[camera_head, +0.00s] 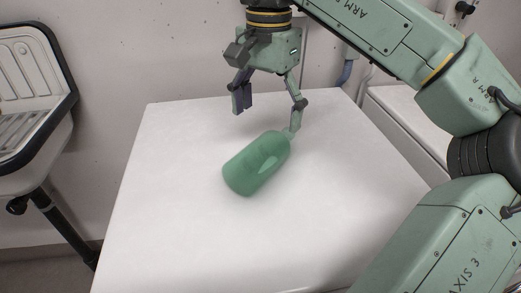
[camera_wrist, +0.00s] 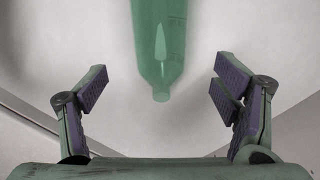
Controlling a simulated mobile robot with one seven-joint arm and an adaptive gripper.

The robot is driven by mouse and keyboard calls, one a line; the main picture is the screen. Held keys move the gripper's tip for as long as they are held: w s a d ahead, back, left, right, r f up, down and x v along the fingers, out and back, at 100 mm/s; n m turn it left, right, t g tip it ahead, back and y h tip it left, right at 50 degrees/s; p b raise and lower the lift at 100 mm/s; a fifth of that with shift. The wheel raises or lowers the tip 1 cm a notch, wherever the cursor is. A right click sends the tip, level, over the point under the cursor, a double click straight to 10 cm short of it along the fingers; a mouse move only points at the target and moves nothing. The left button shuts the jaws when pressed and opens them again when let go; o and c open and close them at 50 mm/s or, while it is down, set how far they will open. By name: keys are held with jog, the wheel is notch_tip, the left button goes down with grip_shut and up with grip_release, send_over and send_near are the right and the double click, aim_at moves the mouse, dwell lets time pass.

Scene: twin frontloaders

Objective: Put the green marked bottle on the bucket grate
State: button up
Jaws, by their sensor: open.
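A green bottle (camera_head: 256,164) lies on its side on the white table top, its neck pointing to the upper right, close to one fingertip of my gripper. In the wrist view the bottle (camera_wrist: 160,38) comes down from the top edge, with its neck end between and ahead of the fingers; faint markings show on its side. My gripper (camera_head: 268,108) is open and empty above the table, beyond the bottle. Its two spread fingers also show in the wrist view (camera_wrist: 162,88).
The white table top (camera_head: 180,235) is otherwise clear. At the left stands a pale, dark-rimmed basin (camera_head: 68,75) with a slatted surface (camera_head: 25,125), on a dark leg. A white unit (camera_head: 405,115) stands at the right behind my arm. A wall closes off the back.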

aim_at(266, 140)
notch_tip(266, 140, down, 3)
jog(key=shift+s+r, duration=0.15)
jog(key=shift+f+p, duration=0.35)
jog(key=shift+f, duration=2.65)
jog(key=shift+a, duration=0.1)
jog(key=shift+c, duration=0.3)
jog(key=c, duration=1.3)
